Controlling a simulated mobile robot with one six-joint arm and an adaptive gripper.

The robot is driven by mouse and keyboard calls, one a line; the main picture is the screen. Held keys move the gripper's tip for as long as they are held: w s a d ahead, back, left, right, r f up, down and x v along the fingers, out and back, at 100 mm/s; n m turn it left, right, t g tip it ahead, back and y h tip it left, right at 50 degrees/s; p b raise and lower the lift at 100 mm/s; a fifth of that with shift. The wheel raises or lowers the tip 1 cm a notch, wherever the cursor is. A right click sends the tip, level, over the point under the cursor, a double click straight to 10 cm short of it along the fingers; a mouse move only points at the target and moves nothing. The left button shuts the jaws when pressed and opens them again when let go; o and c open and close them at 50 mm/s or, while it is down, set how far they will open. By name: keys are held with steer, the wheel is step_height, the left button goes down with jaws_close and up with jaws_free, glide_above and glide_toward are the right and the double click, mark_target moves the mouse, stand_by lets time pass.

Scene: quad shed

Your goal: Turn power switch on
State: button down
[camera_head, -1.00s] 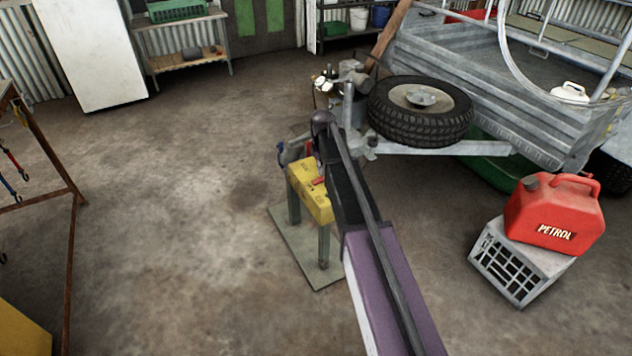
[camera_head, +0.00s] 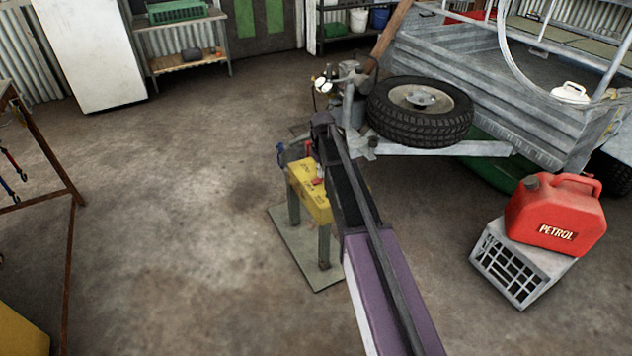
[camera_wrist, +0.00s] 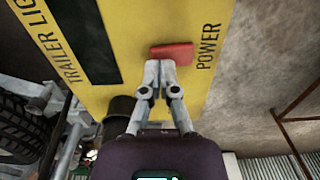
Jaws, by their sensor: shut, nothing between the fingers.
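A yellow box (camera_head: 312,197) stands on a low metal stand in the middle of the head view. It fills much of the wrist view (camera_wrist: 125,22), with the words "POWER" and "TRAILER LIG..." on its face. The red power switch (camera_wrist: 172,53) sits beside the word "POWER"; in the head view it is a small red spot (camera_head: 318,182). My gripper (camera_wrist: 161,64) is shut and empty, with its fingertips right at the lower edge of the red switch. I cannot tell whether they touch it. In the head view my arm hides the box's right side.
A trailer (camera_head: 500,80) with a spare wheel (camera_head: 420,110) stands behind and right of the box. A red petrol can (camera_head: 556,215) sits on a grey crate (camera_head: 515,265) at the right. A rusty frame (camera_head: 68,240) stands at the left. The floor left of the box is clear.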

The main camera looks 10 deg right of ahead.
steer(key=shift+f+b, duration=0.65)
stand_by(0.5)
steer(key=shift+r, duration=0.1)
steer(key=shift+r+p, duration=3.45)
steer(key=shift+p, duration=0.1)
steer(key=s+m, duration=0.4)
steer(key=s, duration=2.6)
step_height(320, 180, up, 21)
steer(key=w+p, duration=0.1)
steer(key=p, duration=2)
steer(key=shift+a+r, duration=0.2)
